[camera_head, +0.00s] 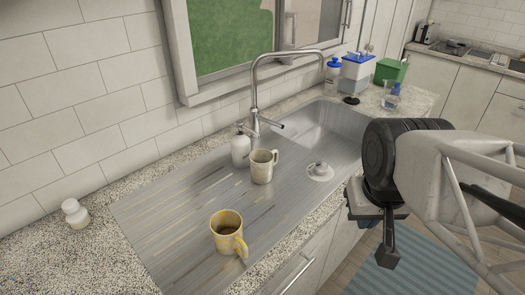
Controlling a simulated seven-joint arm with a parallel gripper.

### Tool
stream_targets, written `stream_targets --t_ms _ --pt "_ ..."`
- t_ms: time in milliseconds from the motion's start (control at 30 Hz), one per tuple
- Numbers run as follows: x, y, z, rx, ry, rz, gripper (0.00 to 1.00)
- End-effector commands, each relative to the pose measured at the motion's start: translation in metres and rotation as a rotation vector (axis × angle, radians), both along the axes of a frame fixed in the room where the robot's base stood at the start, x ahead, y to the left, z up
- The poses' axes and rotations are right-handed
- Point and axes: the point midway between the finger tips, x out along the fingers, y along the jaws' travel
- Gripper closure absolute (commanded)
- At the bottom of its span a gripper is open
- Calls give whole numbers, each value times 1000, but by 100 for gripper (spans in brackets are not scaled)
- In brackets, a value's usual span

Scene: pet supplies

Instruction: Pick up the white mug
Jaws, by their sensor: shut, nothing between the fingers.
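The white mug (261,168), off-white with some staining, stands upright on the steel drainboard in front of the tap, its handle to the right. A yellow mug (225,234) with dark contents stands nearer the front, its handle toward the lower right. My gripper (387,258) hangs at the right, out past the counter's front edge, pointing down. It is shut and empty, well apart from both mugs. My arm's wrist hides part of the counter front and floor behind it.
The tap (255,95) and a white soap bottle (240,152) stand close behind the white mug. A pale round plug (319,171) lies right of it, near the basin (325,125). A small white bottle (75,214) stands far left. Containers and a glass (391,96) stand at the back.

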Motion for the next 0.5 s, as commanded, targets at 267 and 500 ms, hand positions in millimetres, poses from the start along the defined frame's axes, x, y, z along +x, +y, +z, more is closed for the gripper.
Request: stream_targets --t_ms 267,500 --pt "0 0 0 0 0 0 100" --pt "0 0 0 0 0 0 95"
